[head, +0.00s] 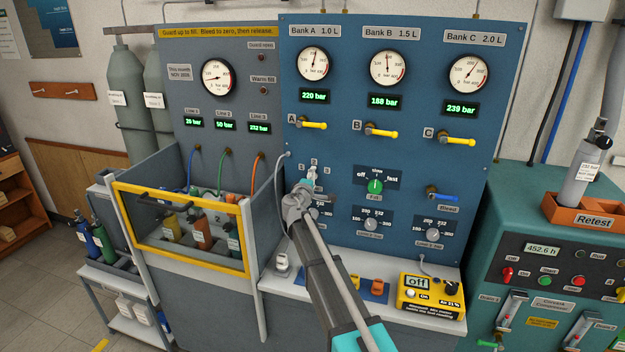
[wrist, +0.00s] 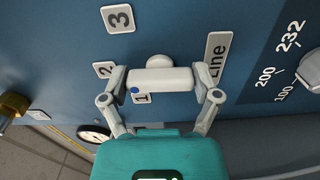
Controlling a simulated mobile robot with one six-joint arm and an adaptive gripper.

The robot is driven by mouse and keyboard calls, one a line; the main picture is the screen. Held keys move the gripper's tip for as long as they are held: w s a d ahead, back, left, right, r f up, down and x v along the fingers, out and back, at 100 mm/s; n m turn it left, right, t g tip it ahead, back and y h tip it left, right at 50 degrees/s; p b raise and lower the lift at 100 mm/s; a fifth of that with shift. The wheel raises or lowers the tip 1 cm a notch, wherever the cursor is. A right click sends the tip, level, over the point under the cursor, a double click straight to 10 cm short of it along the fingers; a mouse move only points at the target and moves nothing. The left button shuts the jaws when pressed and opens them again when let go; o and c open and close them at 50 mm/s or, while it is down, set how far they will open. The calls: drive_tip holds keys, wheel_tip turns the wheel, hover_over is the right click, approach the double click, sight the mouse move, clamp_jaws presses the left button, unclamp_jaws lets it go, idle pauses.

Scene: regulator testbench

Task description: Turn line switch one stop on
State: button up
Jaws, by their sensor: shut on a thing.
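The line switch (wrist: 165,78) is a pale bar-shaped handle with a blue dot at its left end in the wrist view. That end points roughly toward the label 2 (wrist: 103,69). The label 3 (wrist: 117,18) is above, and the label 1 (wrist: 140,98) is partly covered by the bar. My gripper (wrist: 161,84) is shut on the switch handle, one finger at each end. In the head view my gripper (head: 308,192) reaches up to the blue panel (head: 335,225) and hides most of the switch.
A fill selector (head: 376,187) and two rotary knobs sit to the right. Several hoses pass at the left near the yellow-framed guard (head: 180,193). Yellow valve levers (head: 314,125) are above. A shelf with a yellow analyser box (head: 432,297) is below.

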idle(0.3)
drive_tip(key=shift+w, duration=0.1)
drive_tip(key=o, duration=1)
drive_tip(key=shift+c, duration=0.2)
drive_tip(key=shift+s, duration=0.2)
drive_tip(key=v, duration=1.1)
drive_tip(key=shift+s+a, duration=0.2)
drive_tip(key=shift+s, duration=0.1)
